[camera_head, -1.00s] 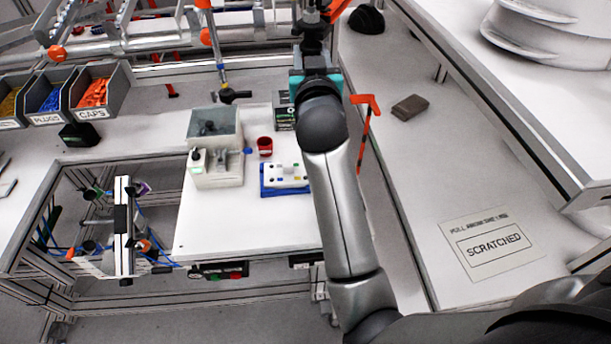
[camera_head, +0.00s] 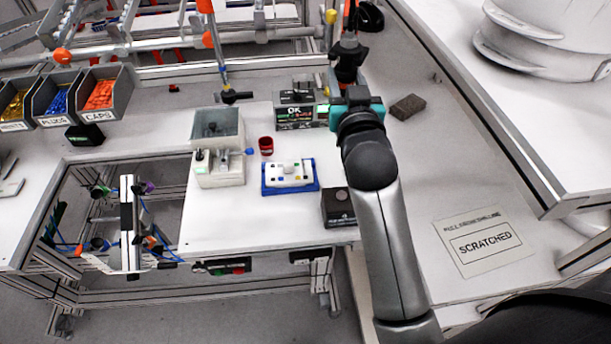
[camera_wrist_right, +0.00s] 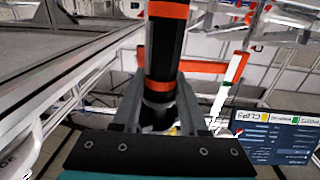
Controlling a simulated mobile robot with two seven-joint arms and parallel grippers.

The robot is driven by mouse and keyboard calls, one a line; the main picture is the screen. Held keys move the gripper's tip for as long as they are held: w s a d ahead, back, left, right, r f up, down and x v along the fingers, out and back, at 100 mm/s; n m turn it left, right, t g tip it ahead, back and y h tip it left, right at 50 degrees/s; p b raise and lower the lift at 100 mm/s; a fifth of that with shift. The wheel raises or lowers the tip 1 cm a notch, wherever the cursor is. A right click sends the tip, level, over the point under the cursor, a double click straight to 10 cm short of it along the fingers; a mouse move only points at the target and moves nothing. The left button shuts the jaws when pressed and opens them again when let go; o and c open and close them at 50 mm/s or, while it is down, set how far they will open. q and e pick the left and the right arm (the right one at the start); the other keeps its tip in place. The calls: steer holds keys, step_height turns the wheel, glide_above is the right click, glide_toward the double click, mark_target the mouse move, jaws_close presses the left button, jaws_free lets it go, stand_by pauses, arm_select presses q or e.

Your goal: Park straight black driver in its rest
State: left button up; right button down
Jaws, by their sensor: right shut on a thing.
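My right gripper (camera_head: 347,62) is at the back of the bench in the head view, shut on a straight black driver. The wrist view shows the driver (camera_wrist_right: 163,48) as a dark cylinder with orange bands, standing up between the two fingers (camera_wrist_right: 160,100). In the head view only a little of it shows, beyond the gripper. I cannot pick out its rest with certainty. A second tool (camera_head: 221,65), with orange bands and a black angled end, hangs left of the gripper. My left gripper is not in view.
A black box marked OK (camera_head: 295,117) stands close left of my right wrist. A blue tray (camera_head: 289,190), red cup (camera_head: 266,145), grey-white machine (camera_head: 217,160) and dark box (camera_head: 337,207) are on the bench. A brown block (camera_head: 408,107) lies to the right. Overhead rails cross the back.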

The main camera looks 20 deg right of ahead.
steer(key=shift+d, duration=0.4)
steer(key=w+d, duration=0.2)
steer(key=d, duration=0.3)
steer(key=shift+w+d, duration=0.35)
stand_by(0.3)
jaws_free()
steer(key=shift+f, duration=0.15)
stand_by(0.3)
steer(key=shift+s, duration=0.15)
